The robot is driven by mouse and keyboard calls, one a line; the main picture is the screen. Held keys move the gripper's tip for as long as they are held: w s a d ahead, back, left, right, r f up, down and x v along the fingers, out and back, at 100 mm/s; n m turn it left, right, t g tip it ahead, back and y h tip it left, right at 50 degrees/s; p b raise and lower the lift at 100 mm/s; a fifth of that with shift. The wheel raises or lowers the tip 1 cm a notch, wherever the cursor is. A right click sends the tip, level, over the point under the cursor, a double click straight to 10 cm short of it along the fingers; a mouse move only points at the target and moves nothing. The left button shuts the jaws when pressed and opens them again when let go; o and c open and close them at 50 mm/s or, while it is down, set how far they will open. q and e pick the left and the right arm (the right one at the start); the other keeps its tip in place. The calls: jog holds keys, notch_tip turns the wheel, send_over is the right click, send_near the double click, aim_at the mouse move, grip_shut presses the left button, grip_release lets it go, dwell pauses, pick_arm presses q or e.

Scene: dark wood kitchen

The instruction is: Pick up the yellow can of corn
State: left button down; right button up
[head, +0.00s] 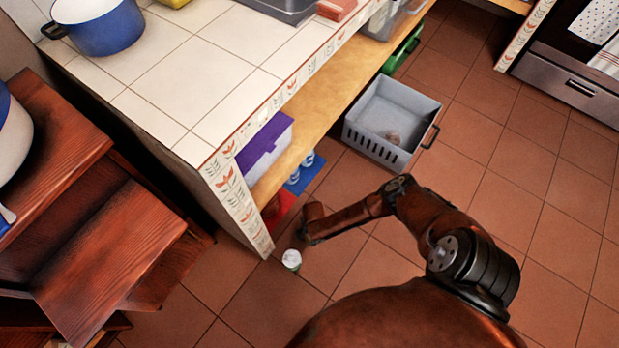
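No can that is plainly yellow shows in the head view. The fingers are too dark and small to make out. My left gripper is not in view.
A tiled counter (195,80) with a blue pot (100,27) stands over a wooden shelf (325,100) with a purple-lidded box (264,145). A grey crate (372,151) sits on the floor. Dark wooden steps (105,265) stand left. Floor to the right is clear.

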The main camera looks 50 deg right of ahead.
jog(key=shift+f, duration=0.15)
jog(key=c, duration=1.6)
jog(key=shift+c, duration=0.6)
